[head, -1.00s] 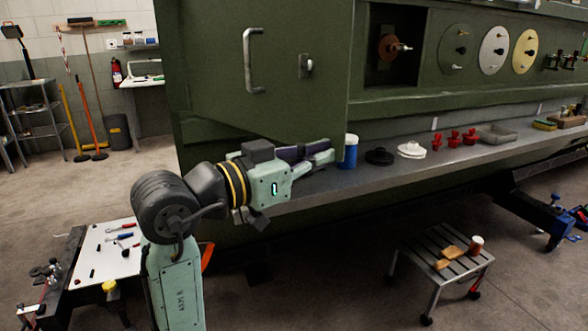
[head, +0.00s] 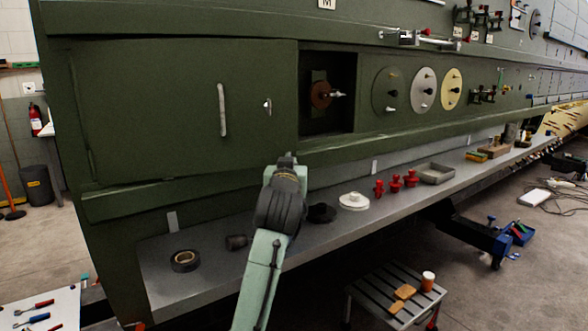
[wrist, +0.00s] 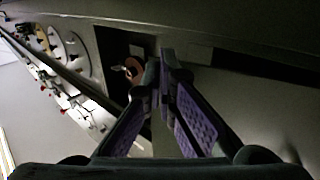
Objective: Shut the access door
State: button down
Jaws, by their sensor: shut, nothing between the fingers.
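The access door (head: 160,110) is a large dark green panel at the left of the fuselage side. It carries a pale upright bar handle (head: 222,110) and a small latch (head: 267,106) near its right edge. The door looks in line with the wall or nearly so; I cannot tell whether it is fully flush or latched. My gripper is mostly hidden behind my wrist in the head view, near the door's lower right corner. In the wrist view my gripper (wrist: 163,62) shows purple-padded fingers brought together at the tips, with nothing between them.
Right of the door is a dark square recess (head: 346,120) with a copper-coloured disc (head: 320,94). Round plates (head: 423,92) follow. Below runs a grey shelf (head: 205,262) with a tape roll (head: 185,260), a white disc (head: 354,201) and red knobs (head: 395,182). A slatted stool (head: 375,295) stands in front.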

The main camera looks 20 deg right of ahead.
jog(key=w+n+y, duration=0.1)
jog(key=w+y, duration=0.1)
jog(key=w, duration=0.4)
jog(key=shift+a+n+t+y+p, duration=0.3)
jog(key=shift+a+n+y+p, duration=0.05)
jog(key=shift+n+y, duration=0.05)
